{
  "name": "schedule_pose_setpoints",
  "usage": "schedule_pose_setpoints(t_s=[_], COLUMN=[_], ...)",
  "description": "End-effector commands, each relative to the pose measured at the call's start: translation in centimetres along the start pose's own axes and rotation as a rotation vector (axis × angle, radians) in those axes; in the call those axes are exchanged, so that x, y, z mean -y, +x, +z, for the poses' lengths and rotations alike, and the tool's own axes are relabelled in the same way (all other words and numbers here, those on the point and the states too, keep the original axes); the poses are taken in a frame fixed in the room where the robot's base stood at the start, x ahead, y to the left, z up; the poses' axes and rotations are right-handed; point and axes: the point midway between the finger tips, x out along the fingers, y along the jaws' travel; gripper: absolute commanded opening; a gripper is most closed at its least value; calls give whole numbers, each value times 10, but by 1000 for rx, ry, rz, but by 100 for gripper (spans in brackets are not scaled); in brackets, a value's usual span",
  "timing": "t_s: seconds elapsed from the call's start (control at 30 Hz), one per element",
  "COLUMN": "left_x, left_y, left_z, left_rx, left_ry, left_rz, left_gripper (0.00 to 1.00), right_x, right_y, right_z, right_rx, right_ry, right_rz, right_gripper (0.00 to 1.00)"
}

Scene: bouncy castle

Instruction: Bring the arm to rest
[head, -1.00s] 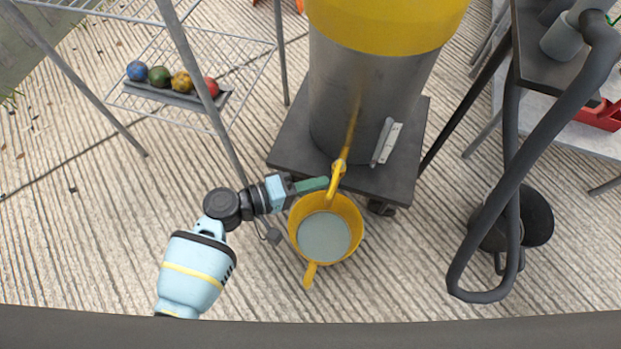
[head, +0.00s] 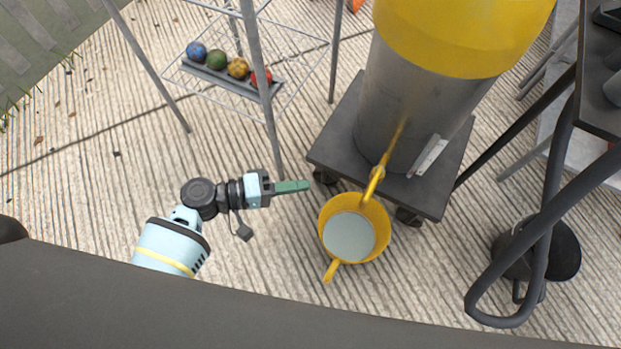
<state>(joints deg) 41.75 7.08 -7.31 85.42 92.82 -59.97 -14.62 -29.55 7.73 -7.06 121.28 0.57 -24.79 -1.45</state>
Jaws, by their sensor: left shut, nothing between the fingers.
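My left arm comes in from the lower left of the head view. Its gripper (head: 291,187) is shut with nothing in it, its green fingers pointing right. The fingertips are apart from the yellow spout (head: 375,182) and lie up and left of the yellow pan (head: 325,228), as seen in the picture. The pan has a pale grey inside and a handle pointing down. It sits below the spout of a steel and yellow tank (head: 398,105). My right gripper is not in view.
The tank stands on a dark wheeled platform (head: 335,148). A wire rack (head: 268,120) at the upper left holds a tray of several coloured balls (head: 217,60). A black hose (head: 548,235) and a dark bucket (head: 560,250) are at the right. The ground left of my arm is clear.

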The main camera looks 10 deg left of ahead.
Motion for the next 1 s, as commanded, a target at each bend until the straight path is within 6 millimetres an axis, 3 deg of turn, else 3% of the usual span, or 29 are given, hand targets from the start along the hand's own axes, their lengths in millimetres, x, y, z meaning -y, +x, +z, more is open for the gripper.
schedule_pose_setpoints(t_s=[0.47, 0.57, 0.67, 1.0], left_x=[0, -9, -32, -158], left_y=[-3, -4, -6, -20], left_z=[0, -1, -6, -34], left_rx=[0, -1, -4, -20], left_ry=[0, 5, 19, 100], left_rz=[0, 2, 8, 40], left_gripper=[0, 0, 0, 0], right_x=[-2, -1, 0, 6], right_y=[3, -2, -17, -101], right_z=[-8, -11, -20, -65], right_rx=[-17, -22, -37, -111], right_ry=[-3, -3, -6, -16], right_rz=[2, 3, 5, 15], right_gripper=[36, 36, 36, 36])
